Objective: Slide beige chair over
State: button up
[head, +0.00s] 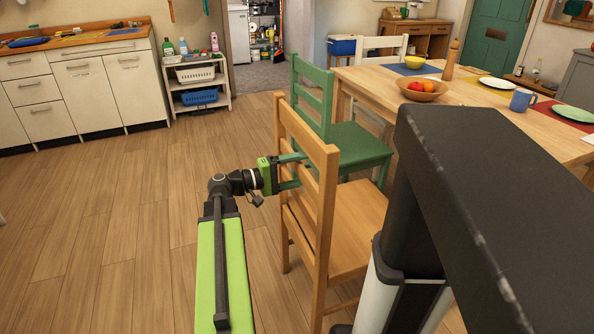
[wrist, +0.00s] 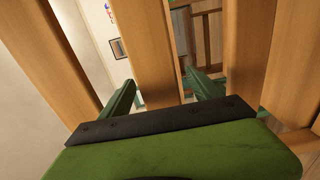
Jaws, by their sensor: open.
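The beige wooden chair (head: 352,222) stands upright right of my arm in the head view, its slatted back toward my gripper. My gripper (head: 297,170) is at the chair back, with its two green fingers one above the other. In the wrist view, a wooden slat (wrist: 146,50) of the chair back lies between the fingers of my gripper (wrist: 161,80). The fingers are apart, on either side of that slat. I cannot tell whether either finger touches it. Part of the chair's front and legs is hidden behind my own dark body part.
A green chair (head: 362,146) stands just behind the beige one, beside the wooden table (head: 470,105). A white chair (head: 380,45) is farther back. A shelf with baskets (head: 196,76) and white cabinets (head: 90,97) line the back left. The wooden floor (head: 130,215) at left is clear.

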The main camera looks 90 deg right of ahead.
jog(key=shift+c, duration=0.4)
grip_shut()
jog(key=shift+a+f, duration=0.1)
jog(key=shift+f, duration=0.05)
jog(key=shift+f+b, duration=0.15)
jog(key=shift+b, duration=0.15)
